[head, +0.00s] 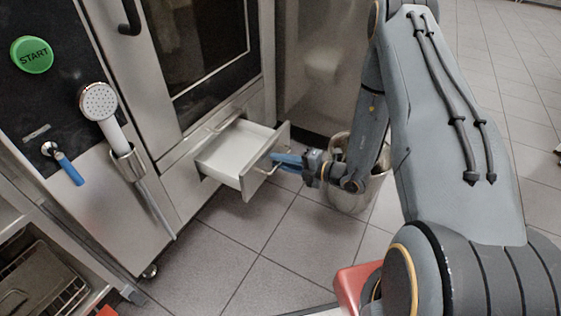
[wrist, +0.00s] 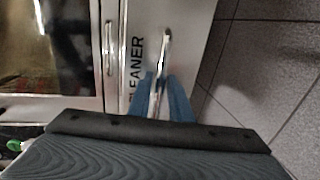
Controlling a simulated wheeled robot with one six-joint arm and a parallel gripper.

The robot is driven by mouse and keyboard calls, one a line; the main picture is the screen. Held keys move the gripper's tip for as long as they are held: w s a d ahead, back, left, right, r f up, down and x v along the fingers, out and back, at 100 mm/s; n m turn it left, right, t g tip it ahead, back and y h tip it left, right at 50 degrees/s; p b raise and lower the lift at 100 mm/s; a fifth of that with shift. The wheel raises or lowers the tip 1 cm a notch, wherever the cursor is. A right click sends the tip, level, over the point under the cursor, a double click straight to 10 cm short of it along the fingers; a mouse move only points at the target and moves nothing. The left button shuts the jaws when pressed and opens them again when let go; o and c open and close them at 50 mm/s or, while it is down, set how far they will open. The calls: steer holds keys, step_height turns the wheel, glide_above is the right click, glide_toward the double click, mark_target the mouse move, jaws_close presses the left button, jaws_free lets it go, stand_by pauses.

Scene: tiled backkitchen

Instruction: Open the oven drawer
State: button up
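The oven drawer (head: 235,153) is pulled out from the lower front of the oven, and its white, empty inside shows in the head view. Its metal bar handle (head: 266,172) is on the front panel; it also shows in the wrist view (wrist: 165,50), beside the word "CLEANER". My gripper (head: 276,161) is at the handle. In the wrist view its blue fingers (wrist: 162,92) lie on either side of the bar, close to it. Whether they press on the bar cannot be made out.
The oven (head: 205,50) has a glass door above the drawer and a hand shower (head: 100,103) on its left. A round metal bin (head: 357,190) stands behind my wrist, close to it. Tiled floor (head: 290,235) in front of the drawer is clear.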

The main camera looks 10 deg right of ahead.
steer(key=shift+d, duration=0.1)
steer(key=p+v, duration=0.2)
steer(key=v, duration=0.5)
steer(key=shift+s+d, duration=0.2)
steer(key=shift+s, duration=0.05)
